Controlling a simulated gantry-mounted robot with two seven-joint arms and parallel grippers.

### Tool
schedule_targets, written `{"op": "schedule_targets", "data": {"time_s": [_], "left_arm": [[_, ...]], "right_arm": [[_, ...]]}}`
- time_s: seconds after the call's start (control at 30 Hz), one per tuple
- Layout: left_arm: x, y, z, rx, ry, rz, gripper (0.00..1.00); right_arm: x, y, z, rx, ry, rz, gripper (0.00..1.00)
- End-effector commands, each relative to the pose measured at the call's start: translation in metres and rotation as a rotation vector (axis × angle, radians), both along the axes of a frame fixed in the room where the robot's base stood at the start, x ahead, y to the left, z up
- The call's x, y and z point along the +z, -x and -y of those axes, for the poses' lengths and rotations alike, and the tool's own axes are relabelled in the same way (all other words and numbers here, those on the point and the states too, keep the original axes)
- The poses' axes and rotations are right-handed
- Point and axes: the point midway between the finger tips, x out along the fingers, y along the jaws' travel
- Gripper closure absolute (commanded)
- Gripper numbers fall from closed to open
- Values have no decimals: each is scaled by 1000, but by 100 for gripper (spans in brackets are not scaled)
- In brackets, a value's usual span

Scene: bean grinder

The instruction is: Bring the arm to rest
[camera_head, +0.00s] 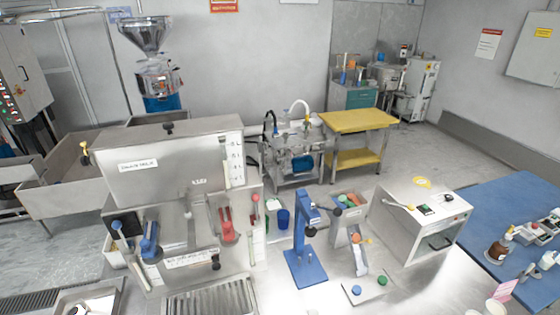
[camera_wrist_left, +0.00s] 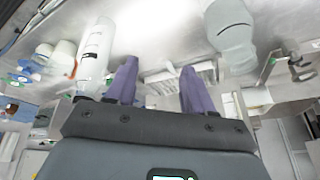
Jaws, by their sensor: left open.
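My left gripper (camera_wrist_left: 158,68) shows in the left wrist view, its two purple fingers apart and nothing held between them. Behind the fingers is a small pale block-like thing (camera_wrist_left: 192,72), which appears apart from them. Neither of my grippers shows in the head view, and my right gripper shows in no view.
In the left wrist view a white bottle (camera_wrist_left: 95,50) and a pale rounded vessel (camera_wrist_left: 230,32) flank the fingers. The head view shows a steel machine (camera_head: 172,170), a blue stand (camera_head: 304,240), a white box unit (camera_head: 420,215) and a blue table (camera_head: 500,220). Bare steel counter lies at front centre.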

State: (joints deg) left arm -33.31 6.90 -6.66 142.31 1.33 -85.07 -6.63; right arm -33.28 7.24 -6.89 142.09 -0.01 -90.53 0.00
Motion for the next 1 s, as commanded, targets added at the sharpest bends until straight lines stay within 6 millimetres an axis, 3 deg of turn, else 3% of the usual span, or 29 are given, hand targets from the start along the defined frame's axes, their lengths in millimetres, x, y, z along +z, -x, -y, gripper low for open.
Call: {"op": "schedule_targets", "data": {"time_s": [0.07,0.13,0.5,0.7,1.0], "left_arm": [[-8,20,0,78,12,-114,48],[23,18,0,90,20,-100,48],[99,17,1,87,20,-100,48],[114,17,1,87,21,-100,48],[114,17,1,87,21,-99,48]], "right_arm": [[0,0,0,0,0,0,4],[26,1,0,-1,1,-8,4],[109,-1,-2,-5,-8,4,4],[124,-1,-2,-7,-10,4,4],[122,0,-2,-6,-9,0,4]]}}
